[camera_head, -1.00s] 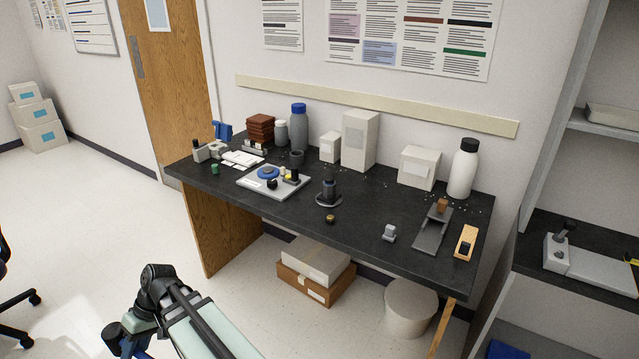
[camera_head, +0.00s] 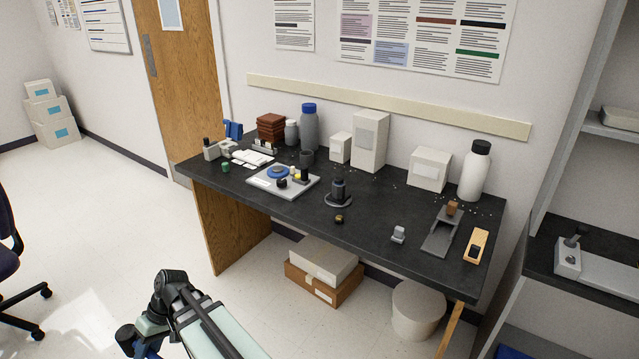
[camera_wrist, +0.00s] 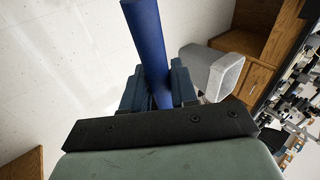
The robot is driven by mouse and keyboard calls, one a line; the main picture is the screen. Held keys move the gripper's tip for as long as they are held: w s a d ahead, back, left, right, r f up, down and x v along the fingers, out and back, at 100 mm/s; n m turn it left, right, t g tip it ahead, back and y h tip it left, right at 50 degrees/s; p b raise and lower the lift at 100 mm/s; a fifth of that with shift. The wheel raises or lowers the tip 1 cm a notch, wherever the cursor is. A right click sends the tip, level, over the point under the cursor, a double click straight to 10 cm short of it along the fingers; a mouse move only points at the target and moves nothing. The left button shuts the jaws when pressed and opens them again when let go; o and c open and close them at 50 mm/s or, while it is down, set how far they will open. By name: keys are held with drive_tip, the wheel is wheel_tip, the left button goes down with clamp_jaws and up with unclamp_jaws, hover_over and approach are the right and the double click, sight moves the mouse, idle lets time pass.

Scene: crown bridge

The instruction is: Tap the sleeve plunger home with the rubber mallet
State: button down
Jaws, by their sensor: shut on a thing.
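In the wrist view my gripper (camera_wrist: 158,90) is shut on a smooth blue rod (camera_wrist: 146,35), which looks like the mallet's handle. The rod runs from between the fingers to the top edge of the picture. No mallet head can be made out. In the head view a dark upright cylinder on a round base (camera_head: 338,192) stands mid-bench and may be the sleeve with its plunger; which part is the plunger I cannot tell. My arm is low in front of the bench, well apart from that cylinder.
The dark bench (camera_head: 300,222) also carries a pale tray (camera_head: 303,187), a white bottle (camera_head: 474,172), a grey ramp-like fixture (camera_head: 440,238) and boxes. Cartons (camera_head: 320,275) and a round bin (camera_head: 418,308) stand below. In the wrist view a grey block-like object (camera_wrist: 212,72) stands beyond the fingers.

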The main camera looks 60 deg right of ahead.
wheel_tip(320, 180, up, 23)
idle(1.7)
drive_tip(key=shift+f, duration=0.2)
drive_tip(key=s+f, duration=0.1)
drive_tip(key=f, duration=0.4)
drive_tip(key=s+f, duration=0.1)
drive_tip(key=f, duration=1)
drive_tip(key=shift+s+a, duration=0.3)
drive_tip(key=shift+s, duration=0.1)
drive_tip(key=shift+w+f, duration=0.2)
drive_tip(key=shift+f, duration=0.75)
drive_tip(key=w, duration=0.2)
drive_tip(key=shift+w+d+f, duration=0.2)
drive_tip(key=shift+w+d, duration=0.1)
drive_tip(key=shift+s, duration=0.1)
drive_tip(key=shift+r, duration=0.15)
